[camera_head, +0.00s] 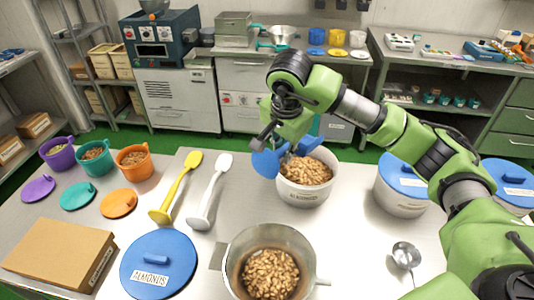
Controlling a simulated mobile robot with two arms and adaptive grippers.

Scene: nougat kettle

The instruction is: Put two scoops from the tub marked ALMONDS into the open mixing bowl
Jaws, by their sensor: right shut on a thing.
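The open white tub marked ALMONDS (303,197) stands mid-table, nearly full of brown almonds. Its blue lid (155,277), also marked ALMONDS, lies flat at the front left. The open metal mixing bowl (237,249) stands at the front middle, with a heap of almonds in it. My right gripper (284,143) is over the tub's back left rim, shut on a blue scoop (266,163). The scoop shows at the tub's left rim; the gripper partly hides it, and I cannot tell whether it holds almonds. My left gripper is out of view.
A yellow scoop (178,187) and a white scoop (212,190) lie left of the tub. A cardboard box (55,252) lies front left. Purple, teal and orange tubs stand behind their lids. A closed tub (400,198) and a metal ladle (405,254) are at right.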

